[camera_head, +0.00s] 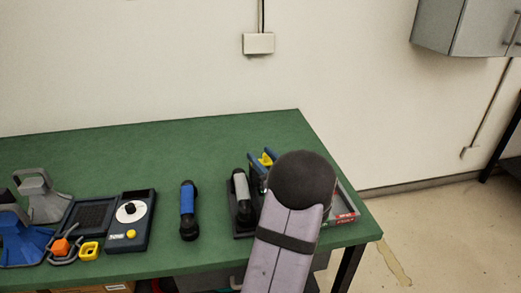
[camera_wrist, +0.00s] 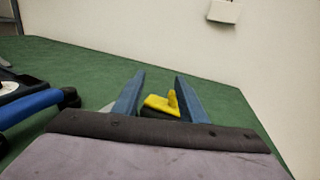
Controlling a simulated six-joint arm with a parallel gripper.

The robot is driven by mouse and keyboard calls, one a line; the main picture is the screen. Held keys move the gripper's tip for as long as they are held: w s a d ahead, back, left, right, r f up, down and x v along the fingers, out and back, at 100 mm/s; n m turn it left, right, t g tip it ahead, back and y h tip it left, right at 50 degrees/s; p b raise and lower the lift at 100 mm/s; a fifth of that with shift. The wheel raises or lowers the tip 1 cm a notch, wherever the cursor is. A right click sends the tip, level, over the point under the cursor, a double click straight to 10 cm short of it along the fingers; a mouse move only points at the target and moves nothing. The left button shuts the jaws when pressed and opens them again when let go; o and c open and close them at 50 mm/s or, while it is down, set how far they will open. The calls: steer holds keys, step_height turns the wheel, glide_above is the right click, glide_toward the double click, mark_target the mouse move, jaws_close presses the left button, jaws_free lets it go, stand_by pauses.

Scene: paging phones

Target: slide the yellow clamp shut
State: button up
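The yellow clamp (camera_head: 266,158) sits among dark parts at the right of the green table, partly hidden behind my arm. In the wrist view the clamp (camera_wrist: 160,102) shows as a flat yellow piece with an upright tab. My gripper (camera_wrist: 159,75) has its two blue fingers apart, one on each side of the clamp. The clamp's tab is closer to the right finger; I cannot tell whether they touch. The clamp's lower part and mounting are hidden.
A grey handset (camera_head: 240,190) stands just left of my gripper. A blue handset (camera_head: 188,202) and a dial phone (camera_head: 131,222) lie farther left. A red-edged tray (camera_head: 345,217) is at the right table edge. The back of the green table (camera_head: 200,140) is clear.

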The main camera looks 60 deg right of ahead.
mark_target(261, 160)
steer(key=w+d+f+m+h, duration=0.1)
steer(key=w+d+f, duration=0.1)
steer(key=w+d, duration=0.2)
steer(key=shift+w+d+g, duration=0.3)
steer(key=shift+w+d, duration=0.05)
steer(key=shift+d, duration=0.7)
jaws_close()
